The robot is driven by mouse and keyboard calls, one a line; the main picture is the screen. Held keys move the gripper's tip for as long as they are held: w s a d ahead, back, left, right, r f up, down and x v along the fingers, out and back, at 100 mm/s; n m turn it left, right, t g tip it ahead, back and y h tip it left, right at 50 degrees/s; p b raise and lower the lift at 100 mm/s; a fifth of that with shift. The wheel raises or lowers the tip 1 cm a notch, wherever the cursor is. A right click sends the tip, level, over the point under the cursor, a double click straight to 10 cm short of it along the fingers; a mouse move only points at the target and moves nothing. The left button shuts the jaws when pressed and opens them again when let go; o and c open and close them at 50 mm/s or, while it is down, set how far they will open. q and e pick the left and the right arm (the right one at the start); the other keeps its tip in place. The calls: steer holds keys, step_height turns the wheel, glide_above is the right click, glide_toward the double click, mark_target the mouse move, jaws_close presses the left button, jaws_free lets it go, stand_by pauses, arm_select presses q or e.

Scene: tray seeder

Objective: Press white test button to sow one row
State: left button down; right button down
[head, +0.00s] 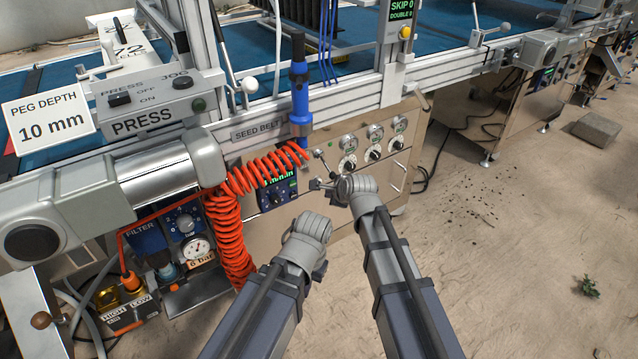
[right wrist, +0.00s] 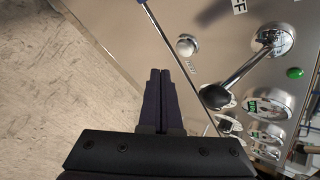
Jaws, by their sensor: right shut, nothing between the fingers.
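The white test button (right wrist: 187,45) is a pale round knob on the metal panel in the right wrist view, with a small label beside it. My right gripper (right wrist: 160,73) is shut and empty, its dark fingertips just below and left of the button in that view. I see no contact, and the exact gap cannot be told. In the head view my right wrist is at the seeder's front panel (head: 401,187), and I cannot make out the button there. My left arm reaches in beside it, but its gripper is hidden.
A metal lever with a black knob (right wrist: 215,97) stands out close to my right fingers. A green button (right wrist: 295,72) and several dials lie beyond it. An orange coiled hose (head: 228,220) hangs left of my arms.

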steer(key=shift+w+a, duration=0.7)
steer(key=shift+w, duration=0.25)
steer(key=shift+w+a, duration=0.1)
stand_by(1.3)
steer(key=shift+w+a, duration=0.15)
steer(key=shift+w, duration=0.05)
steer(key=shift+w+a, duration=0.15)
steer(key=shift+w, duration=0.05)
stand_by(0.6)
